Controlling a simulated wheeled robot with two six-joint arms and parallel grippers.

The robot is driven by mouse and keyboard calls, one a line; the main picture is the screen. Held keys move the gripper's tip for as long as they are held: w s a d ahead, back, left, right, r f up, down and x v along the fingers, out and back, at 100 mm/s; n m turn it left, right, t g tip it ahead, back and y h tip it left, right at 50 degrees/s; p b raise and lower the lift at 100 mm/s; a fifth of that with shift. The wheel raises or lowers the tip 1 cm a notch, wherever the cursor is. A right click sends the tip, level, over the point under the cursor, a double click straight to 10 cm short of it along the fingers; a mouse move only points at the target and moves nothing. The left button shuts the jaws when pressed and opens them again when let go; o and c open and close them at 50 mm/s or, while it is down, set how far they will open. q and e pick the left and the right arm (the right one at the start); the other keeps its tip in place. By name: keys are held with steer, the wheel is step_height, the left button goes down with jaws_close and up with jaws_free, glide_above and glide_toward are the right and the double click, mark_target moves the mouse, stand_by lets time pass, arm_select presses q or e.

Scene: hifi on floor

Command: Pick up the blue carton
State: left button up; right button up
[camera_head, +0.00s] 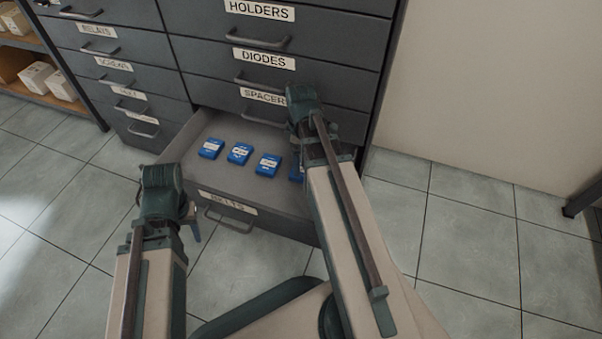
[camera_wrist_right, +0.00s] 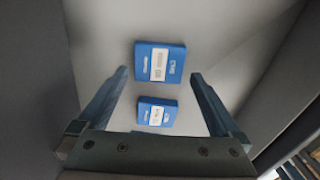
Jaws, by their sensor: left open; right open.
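Several blue cartons with white labels lie in a row on the floor of an open drawer (camera_head: 285,216). In the head view three show fully: a left one (camera_head: 211,148), a middle one (camera_head: 239,153) and a right one (camera_head: 268,164). A fourth (camera_head: 296,174) is mostly hidden behind my right arm. My right gripper (camera_wrist_right: 160,76) is open and empty above the drawer. In the right wrist view one carton (camera_wrist_right: 160,54) lies ahead between the fingers, and another (camera_wrist_right: 157,116) lies nearer the palm. My left gripper (camera_head: 193,223) is open, outside the drawer at its front left.
The grey cabinet (camera_head: 330,37) with shut, labelled drawers rises behind the open one. A shelf with pale boxes (camera_head: 36,77) stands at the left. Tiled floor (camera_head: 475,235) is clear at the right, beside a white wall (camera_head: 490,90).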

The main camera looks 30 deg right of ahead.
mark_target(300, 179)
step_height(300, 179, down, 5)
steer(key=b, duration=0.4)
steer(key=shift+r, duration=0.15)
steer(key=shift+r, duration=0.1)
steer(key=c, duration=1)
steer(key=shift+o, duration=0.2)
steer(key=shift+r, duration=0.1)
